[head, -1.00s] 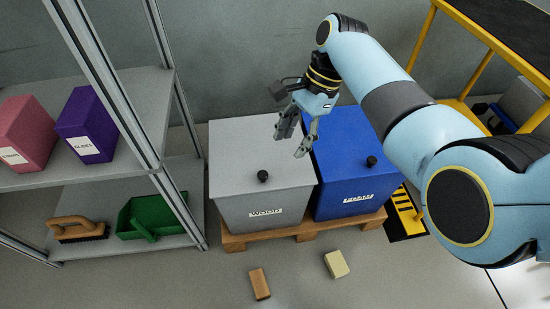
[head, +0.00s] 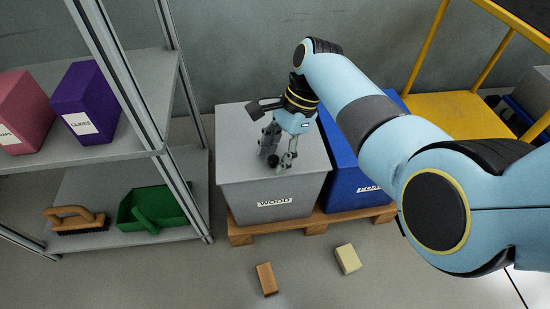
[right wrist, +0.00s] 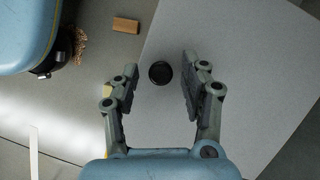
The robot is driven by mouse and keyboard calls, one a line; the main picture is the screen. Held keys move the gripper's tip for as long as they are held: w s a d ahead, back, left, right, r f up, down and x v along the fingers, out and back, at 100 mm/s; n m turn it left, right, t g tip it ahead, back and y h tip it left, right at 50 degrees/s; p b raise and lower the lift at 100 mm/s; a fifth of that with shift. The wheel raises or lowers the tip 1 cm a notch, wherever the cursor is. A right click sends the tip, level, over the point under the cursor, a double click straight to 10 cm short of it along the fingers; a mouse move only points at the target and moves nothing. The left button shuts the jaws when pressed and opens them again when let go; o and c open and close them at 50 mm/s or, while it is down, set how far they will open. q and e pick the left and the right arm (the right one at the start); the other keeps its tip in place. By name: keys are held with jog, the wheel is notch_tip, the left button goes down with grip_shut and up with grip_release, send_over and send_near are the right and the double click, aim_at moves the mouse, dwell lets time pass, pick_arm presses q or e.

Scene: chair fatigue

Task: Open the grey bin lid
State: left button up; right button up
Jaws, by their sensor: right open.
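The grey bin (head: 275,187), labelled WOOD, stands on a wooden pallet with its flat grey lid (head: 240,135) closed. A round black knob sits near the lid's front edge; in the right wrist view the knob (right wrist: 160,72) lies between and just beyond the fingertips. My right gripper (head: 277,164) is over the front of the lid, pointing down, with its fingers apart on either side of the knob. It is open and empty in the right wrist view (right wrist: 155,78). How high the fingertips are above the lid is hard to tell. My left gripper is not in view.
A blue bin (head: 352,185) stands right of the grey bin on the same pallet (head: 310,221). A shelf rack (head: 100,180) with boxes, a brush and a green dustpan is at left. Two small blocks (head: 266,279) (head: 347,258) lie on the floor in front.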

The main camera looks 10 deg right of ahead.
jog(key=shift+a+f, duration=0.1)
jog(key=shift+f, duration=0.1)
grip_shut()
dwell(0.4)
